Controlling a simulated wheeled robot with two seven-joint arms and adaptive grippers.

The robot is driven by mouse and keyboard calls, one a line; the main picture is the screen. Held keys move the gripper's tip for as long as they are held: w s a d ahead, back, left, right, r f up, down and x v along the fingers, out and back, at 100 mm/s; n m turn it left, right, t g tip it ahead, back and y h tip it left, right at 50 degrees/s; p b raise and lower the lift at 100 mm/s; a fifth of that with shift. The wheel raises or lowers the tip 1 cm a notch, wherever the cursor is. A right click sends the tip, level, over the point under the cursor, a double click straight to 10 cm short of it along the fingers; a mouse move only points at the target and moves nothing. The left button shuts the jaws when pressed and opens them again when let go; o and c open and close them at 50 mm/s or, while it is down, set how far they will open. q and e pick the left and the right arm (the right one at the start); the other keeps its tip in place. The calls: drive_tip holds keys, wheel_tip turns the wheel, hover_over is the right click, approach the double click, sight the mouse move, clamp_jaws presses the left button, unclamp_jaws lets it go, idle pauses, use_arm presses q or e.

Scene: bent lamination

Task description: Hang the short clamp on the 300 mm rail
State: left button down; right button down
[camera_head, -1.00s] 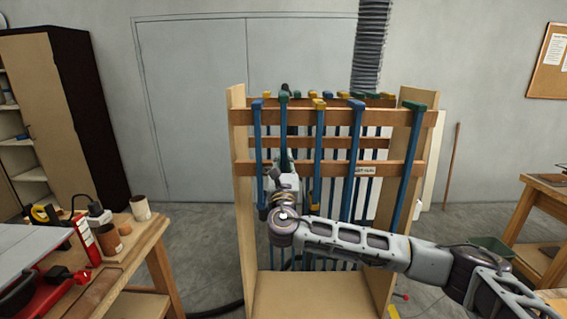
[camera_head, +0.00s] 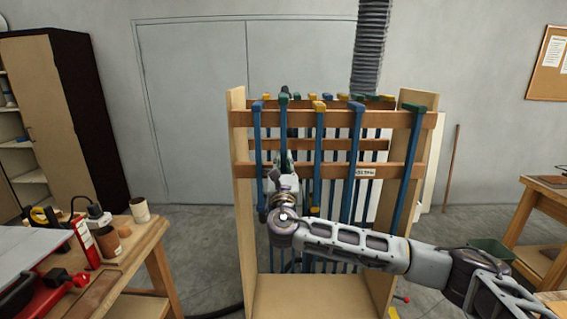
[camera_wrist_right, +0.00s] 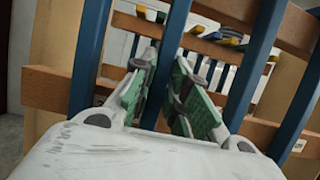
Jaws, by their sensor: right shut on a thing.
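My right gripper (camera_head: 284,165) is in front of the rack's left half, at the lower front rail, and is shut on a blue clamp bar. In the right wrist view its green-padded fingers (camera_wrist_right: 172,92) close on the blue bar (camera_wrist_right: 172,38), which stands roughly upright. The held clamp seems to be the one with the green head (camera_head: 283,97) at the upper front rail (camera_head: 335,118). Whether that head rests on the rail cannot be told. A small label (camera_head: 365,172) sits on the lower rail (camera_head: 333,169); its text is too small to read surely. My left gripper is out of view.
Neighbouring clamps hang close: a blue-headed one (camera_head: 258,106) left, a yellow-headed one (camera_head: 319,106) right. More clamps hang behind. Wooden side panels (camera_head: 243,190) bound the rack. A cluttered workbench (camera_head: 125,240) stands left, another table (camera_head: 535,200) right.

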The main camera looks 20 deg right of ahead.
drive_tip(key=shift+s+f+b, duration=0.15)
drive_tip(key=shift+f+b, duration=0.45)
drive_tip(key=shift+f, duration=0.45)
drive_tip(key=shift+r, duration=0.25)
drive_tip(key=c, duration=1.3)
unclamp_jaws()
drive_tip(key=shift+r, duration=0.1)
drive_tip(key=shift+f, duration=0.25)
drive_tip(key=shift+s+f, duration=0.1)
